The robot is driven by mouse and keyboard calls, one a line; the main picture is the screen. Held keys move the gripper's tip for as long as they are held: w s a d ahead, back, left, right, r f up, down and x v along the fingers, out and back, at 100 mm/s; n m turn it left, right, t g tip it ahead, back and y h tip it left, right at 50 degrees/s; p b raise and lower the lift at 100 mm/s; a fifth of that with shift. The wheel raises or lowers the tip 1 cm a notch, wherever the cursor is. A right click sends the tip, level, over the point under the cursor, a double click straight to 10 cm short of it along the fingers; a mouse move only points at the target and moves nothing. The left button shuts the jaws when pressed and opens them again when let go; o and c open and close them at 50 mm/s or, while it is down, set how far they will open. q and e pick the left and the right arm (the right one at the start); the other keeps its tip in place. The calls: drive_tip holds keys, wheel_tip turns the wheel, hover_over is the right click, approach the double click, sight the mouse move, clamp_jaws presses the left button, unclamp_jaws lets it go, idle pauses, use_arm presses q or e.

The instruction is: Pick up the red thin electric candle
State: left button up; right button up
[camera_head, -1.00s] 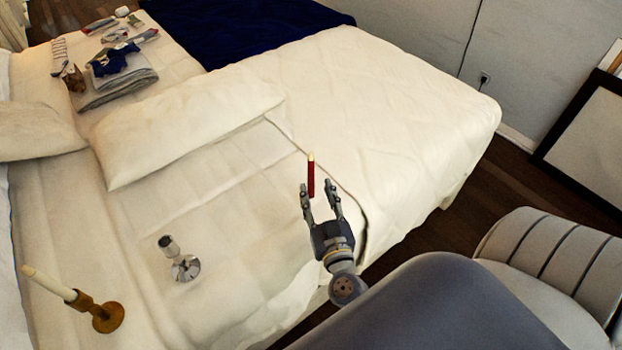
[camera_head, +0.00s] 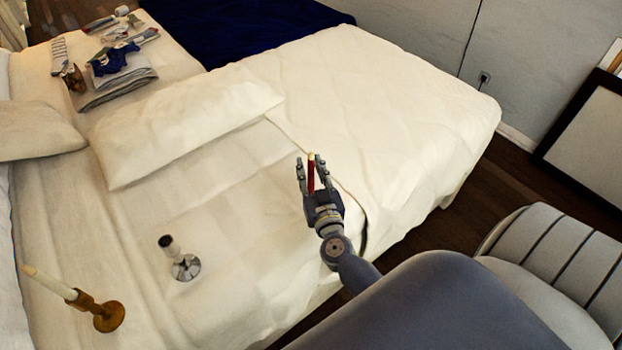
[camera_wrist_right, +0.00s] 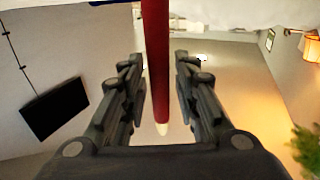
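The thin red candle (camera_head: 311,175) with a pale tip stands out between the fingers of my right gripper (camera_head: 311,168) in the head view, over the bed. In the right wrist view the candle (camera_wrist_right: 156,60) runs down between the two fingers of the right gripper (camera_wrist_right: 160,95). A gap shows on both sides of it, so the fingers are open around it and do not appear to touch it. My left gripper is not in view.
A silver candle holder (camera_head: 185,267) and a wooden holder (camera_head: 106,315) with a cream candle (camera_head: 48,283) rest on the bed at the left. A long pillow (camera_head: 190,122) and folded clothes (camera_head: 118,84) lie farther back. The bed right of the gripper is clear.

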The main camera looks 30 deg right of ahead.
sight(312, 162)
clamp_jaws()
drive_tip(key=shift+r+p, duration=0.4)
drive_tip(key=shift+r, duration=0.1)
wheel_tip(312, 162, up, 3)
drive_tip(key=shift+p, duration=1.1)
drive_tip(key=r+b+v, duration=0.1)
drive_tip(key=v, duration=1.5)
drive_tip(key=shift+d+b, duration=0.25)
drive_tip(key=shift+b, duration=0.15)
